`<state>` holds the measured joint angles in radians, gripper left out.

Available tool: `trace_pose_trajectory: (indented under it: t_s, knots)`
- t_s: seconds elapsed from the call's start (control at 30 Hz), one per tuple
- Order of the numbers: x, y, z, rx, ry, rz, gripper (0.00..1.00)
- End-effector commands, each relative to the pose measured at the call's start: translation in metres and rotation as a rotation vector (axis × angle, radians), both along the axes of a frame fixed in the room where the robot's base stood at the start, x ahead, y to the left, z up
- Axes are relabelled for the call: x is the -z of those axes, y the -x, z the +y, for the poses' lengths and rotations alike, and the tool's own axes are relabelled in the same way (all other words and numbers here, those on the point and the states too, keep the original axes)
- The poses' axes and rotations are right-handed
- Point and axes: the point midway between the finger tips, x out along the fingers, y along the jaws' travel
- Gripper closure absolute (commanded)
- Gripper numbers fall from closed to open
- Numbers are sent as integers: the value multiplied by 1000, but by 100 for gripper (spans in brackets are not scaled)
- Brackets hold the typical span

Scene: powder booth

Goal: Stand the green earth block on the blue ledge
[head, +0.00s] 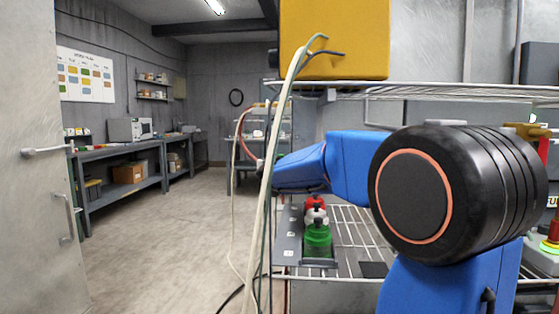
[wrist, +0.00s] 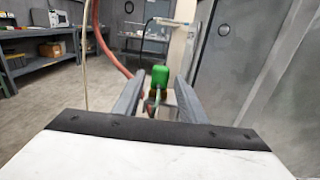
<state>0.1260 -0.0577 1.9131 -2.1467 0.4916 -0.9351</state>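In the wrist view a small green block (wrist: 160,76) shows between and beyond the fingertips, with dark reddish-brown parts just below it. I cannot tell what it rests on or hangs from. My gripper (wrist: 159,88) has its two grey fingers apart, with gaps visible on both sides of the green block. In the head view my gripper is mostly hidden behind my blue arm and the hanging cables, and this block cannot be made out there. I cannot identify a blue ledge in either view.
Pale and green cables (head: 268,170) hang in front of my arm. A wire shelf (head: 350,235) holds a grey tray (head: 289,240) with red, white and green containers (head: 318,238). A yellow box (head: 335,40) sits above. A metal door (head: 30,160) stands left; the floor (head: 165,235) between is clear.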

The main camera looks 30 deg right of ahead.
Motion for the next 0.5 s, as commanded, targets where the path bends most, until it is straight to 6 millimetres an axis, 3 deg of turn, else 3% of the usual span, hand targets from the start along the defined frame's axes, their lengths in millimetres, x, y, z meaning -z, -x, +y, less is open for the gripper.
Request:
trace_pose_trajectory:
  t_s: [0.3, 0.5]
  knots:
    - [-1, 51, 31, -2, 1, -1, 55]
    - [0, 70, 44, -3, 1, 1, 55]
